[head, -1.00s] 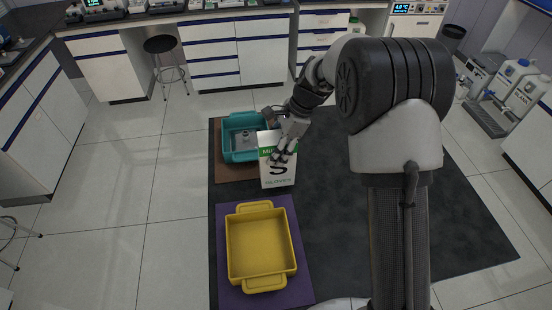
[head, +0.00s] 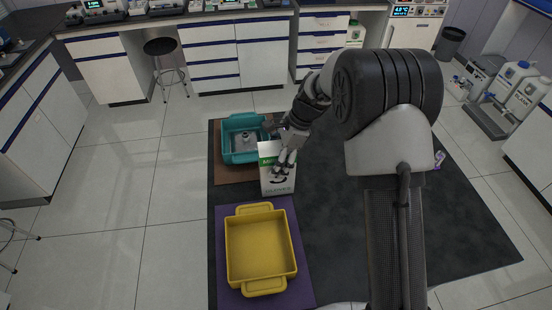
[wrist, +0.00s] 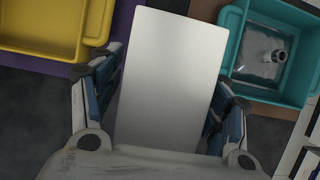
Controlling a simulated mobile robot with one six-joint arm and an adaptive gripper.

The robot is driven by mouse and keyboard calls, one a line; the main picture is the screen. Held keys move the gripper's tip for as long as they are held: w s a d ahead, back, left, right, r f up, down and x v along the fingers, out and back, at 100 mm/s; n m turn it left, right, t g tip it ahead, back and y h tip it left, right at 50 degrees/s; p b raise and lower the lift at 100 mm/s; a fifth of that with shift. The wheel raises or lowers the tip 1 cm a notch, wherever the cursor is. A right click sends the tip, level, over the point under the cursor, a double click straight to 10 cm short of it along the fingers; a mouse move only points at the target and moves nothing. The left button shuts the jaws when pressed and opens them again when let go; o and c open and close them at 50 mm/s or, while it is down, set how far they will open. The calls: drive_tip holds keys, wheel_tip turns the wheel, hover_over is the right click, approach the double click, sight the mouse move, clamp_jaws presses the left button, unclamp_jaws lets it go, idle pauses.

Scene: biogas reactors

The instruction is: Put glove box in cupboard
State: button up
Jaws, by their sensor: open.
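The glove box (head: 278,185), white with a green band and dark lettering, stands beyond the yellow tray and beside the teal tray. Its plain pale top (wrist: 172,70) fills the middle of the wrist view. My gripper (head: 284,165) is open at the box, with one finger on either side of it in the wrist view (wrist: 165,105). A narrow gap shows on the left; I cannot tell whether the right finger touches. White cupboards (head: 262,60) with blue trim line the back wall; I cannot tell which one the task names.
A yellow tray (head: 234,250) sits on a purple mat (head: 297,285). A teal tray (head: 229,146) with a small metal item inside sits on a brown mat. A stool (head: 160,48) stands at the back left.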

drive_tip(key=p+v, duration=0.3)
drive_tip(key=v, duration=0.9)
drive_tip(key=shift+a+r, duration=0.1)
drive_tip(key=shift+r, duration=0.15)
